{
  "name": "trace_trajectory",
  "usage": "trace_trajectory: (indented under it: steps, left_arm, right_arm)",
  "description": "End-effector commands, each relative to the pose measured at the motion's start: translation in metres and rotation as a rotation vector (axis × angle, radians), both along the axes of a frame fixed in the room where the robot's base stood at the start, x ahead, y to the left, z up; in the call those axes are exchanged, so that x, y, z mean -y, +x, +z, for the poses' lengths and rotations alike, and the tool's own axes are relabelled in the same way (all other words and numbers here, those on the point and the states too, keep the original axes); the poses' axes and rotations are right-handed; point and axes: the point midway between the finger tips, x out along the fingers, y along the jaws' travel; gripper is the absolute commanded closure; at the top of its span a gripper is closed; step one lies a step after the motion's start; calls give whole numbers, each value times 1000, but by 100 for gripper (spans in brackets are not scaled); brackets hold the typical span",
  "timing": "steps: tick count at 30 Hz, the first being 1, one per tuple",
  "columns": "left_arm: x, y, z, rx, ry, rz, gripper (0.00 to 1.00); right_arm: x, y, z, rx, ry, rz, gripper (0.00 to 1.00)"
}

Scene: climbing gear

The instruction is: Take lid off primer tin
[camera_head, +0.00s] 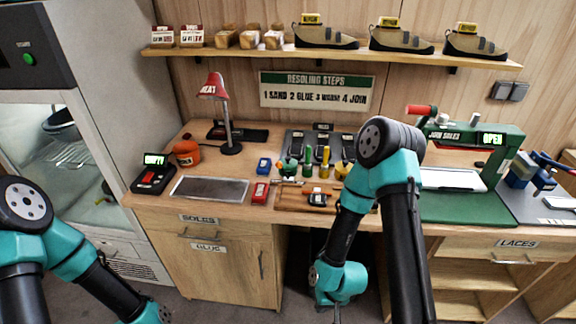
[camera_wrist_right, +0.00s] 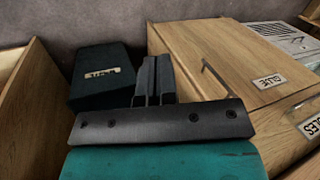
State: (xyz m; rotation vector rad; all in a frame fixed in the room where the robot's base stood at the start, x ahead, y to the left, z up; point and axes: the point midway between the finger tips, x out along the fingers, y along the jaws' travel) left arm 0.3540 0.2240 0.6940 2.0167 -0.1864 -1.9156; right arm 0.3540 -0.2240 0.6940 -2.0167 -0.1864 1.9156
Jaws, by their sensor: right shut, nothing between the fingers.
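I cannot pick out the primer tin or its lid for certain. Several small green and yellow containers (camera_head: 308,163) stand at the middle of the workbench, too small to read. An orange rounded pot (camera_head: 187,152) stands at the left back of the bench. My right gripper (camera_wrist_right: 154,72) is shut and empty, low in front of the bench, with its fingers pointing toward the floor area beside a cabinet. It is well below and apart from the bench-top items. My left wrist shows at the lower left of the head view, but its fingers are out of frame.
The workbench (camera_head: 215,206) carries a red lamp (camera_head: 212,88), a grey plate (camera_head: 210,188), a wooden tray (camera_head: 290,203) and a green press (camera_head: 505,150). A dark box (camera_wrist_right: 104,75) stands beside the wooden cabinet (camera_wrist_right: 205,50) under the bench. Shoes line the shelf (camera_head: 400,56).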

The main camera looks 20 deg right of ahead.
Motion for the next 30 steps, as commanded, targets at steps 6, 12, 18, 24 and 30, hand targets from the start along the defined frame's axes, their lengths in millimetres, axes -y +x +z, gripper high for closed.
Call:
trace_trajectory:
  steps: [6,12,18,24,30]
  left_arm:
    - [0,0,0,0,0,0,29]
    - [0,0,0,0,0,0,29]
    - [0,0,0,0,0,0,29]
    - [0,0,0,0,0,0,29]
    - [0,0,0,0,0,0,29]
  right_arm:
    - [0,0,0,0,0,0,100]
    - [0,0,0,0,0,0,86]
    - [0,0,0,0,0,0,66]
    - [0,0,0,0,0,0,47]
    - [0,0,0,0,0,0,28]
